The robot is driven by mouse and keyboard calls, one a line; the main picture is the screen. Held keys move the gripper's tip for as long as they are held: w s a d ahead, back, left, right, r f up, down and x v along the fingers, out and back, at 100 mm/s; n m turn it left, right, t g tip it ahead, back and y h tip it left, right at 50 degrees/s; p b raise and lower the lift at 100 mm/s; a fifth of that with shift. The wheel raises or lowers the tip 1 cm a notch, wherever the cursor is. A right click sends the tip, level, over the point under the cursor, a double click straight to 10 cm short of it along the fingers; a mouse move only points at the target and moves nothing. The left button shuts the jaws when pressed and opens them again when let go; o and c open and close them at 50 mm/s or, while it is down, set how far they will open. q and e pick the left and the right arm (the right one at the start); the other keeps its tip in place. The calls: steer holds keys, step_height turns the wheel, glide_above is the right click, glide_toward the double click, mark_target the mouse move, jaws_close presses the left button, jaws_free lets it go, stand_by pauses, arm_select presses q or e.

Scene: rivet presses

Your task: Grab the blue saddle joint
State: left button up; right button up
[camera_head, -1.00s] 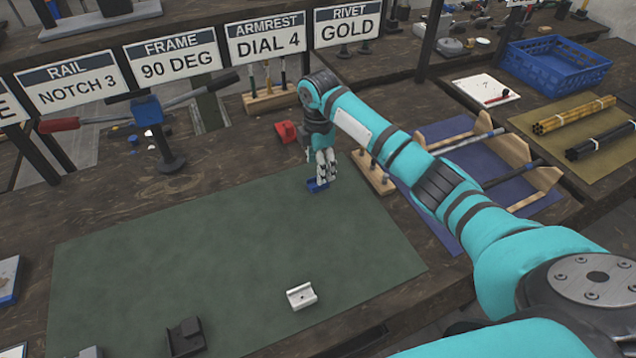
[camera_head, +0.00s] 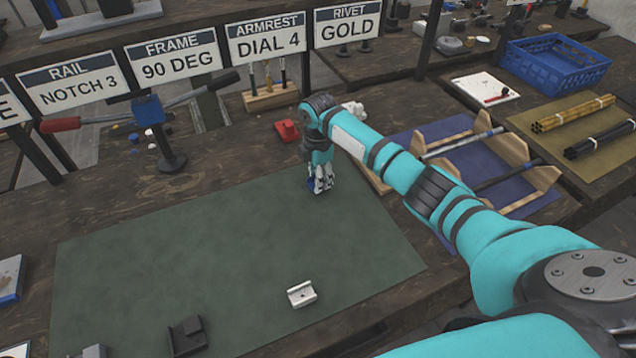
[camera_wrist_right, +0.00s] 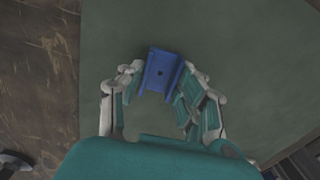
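The blue saddle joint (camera_wrist_right: 161,72) sits at the far right edge of the green mat, shown as a channel shape with a small hole. In the head view only a bit of the blue joint (camera_head: 311,185) shows beside my fingers. My right gripper (camera_head: 321,186) is low at the mat, over the joint. In the right wrist view its fingers (camera_wrist_right: 163,76) stand on both sides of the joint, with the tips very close to its side edges. I cannot tell whether they press on it. My left gripper is not in view.
A white saddle joint (camera_head: 301,294) and a dark block (camera_head: 187,337) are near the front of the green mat (camera_head: 200,240). A red piece (camera_head: 287,131) lies behind my right gripper. A wooden rack with rods (camera_head: 470,140) stands to the right. The mat's middle is clear.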

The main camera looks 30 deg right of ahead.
steer(key=shift+c, duration=1.4)
steer(key=shift+r, duration=0.15)
